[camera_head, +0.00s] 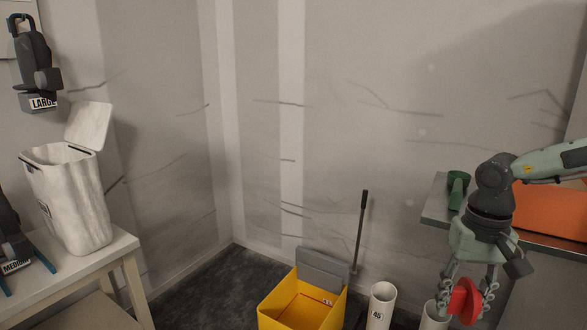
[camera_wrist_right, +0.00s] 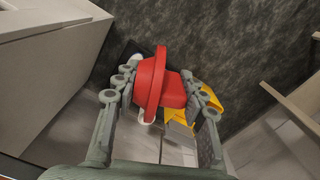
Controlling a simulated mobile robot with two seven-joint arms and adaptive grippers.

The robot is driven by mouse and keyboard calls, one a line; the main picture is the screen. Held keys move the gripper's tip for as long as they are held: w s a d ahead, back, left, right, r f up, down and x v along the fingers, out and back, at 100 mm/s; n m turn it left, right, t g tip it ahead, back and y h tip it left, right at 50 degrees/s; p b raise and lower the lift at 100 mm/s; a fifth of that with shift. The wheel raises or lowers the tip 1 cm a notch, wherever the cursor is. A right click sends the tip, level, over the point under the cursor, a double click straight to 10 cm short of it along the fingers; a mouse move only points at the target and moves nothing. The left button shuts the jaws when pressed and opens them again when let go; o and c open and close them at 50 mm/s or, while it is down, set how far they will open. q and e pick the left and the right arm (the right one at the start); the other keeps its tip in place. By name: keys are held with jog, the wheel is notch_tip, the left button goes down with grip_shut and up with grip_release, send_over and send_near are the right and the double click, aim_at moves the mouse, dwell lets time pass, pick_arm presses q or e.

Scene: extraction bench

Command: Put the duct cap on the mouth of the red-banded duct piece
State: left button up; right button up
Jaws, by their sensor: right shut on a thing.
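The red duct cap (camera_head: 465,300) is between the fingers of my right gripper (camera_head: 467,292), which is shut on it. In the right wrist view the cap (camera_wrist_right: 152,85) shows as a wide red disc with a narrower red part, tilted on edge between the fingers (camera_wrist_right: 160,98). A white duct piece (camera_head: 433,317) stands just left of and partly behind the gripper; its lower part is cut off. Another white duct piece (camera_head: 380,304), marked 45, stands upright further left with its mouth open. No red band shows on either. My left gripper is not in view.
A bench (camera_head: 437,204) at right holds a green funnel-like thing (camera_head: 457,187). A white table (camera_head: 118,243) at left bears a lidded pale bin (camera_head: 75,205).

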jog(key=s+d+r+m, duration=0.2)
jog(key=d, duration=0.5)
jog(key=s+d+r+m, duration=0.1)
jog(key=s+d+m, duration=0.1)
jog(key=d, duration=0.6)
jog(key=s+d+f+m, duration=0.1)
jog(key=s+d+f, duration=0.2)
jog(key=s+f, duration=0.1)
jog(key=shift+s+f+m, duration=0.4)
jog(key=w+a+f+n, duration=0.1)
jog(key=a+f, duration=0.2)
jog(key=a, duration=0.3)
jog(key=w+a+f+n, duration=0.1)
jog(key=w+a+f, duration=0.15)
jog(key=a, duration=0.45)
jog(key=w+a+r+n, duration=0.1)
jog(key=w+a+n, duration=0.1)
jog(key=a, duration=0.5)
jog(key=w+a+r+n, duration=0.1)
jog(key=a+r+n, duration=0.1)
jog(key=a, duration=0.6)
jog(key=shift+w+a+r+n, duration=0.25)
jog(key=shift+w+n, duration=0.1)
jog(key=shift+n, duration=0.55)
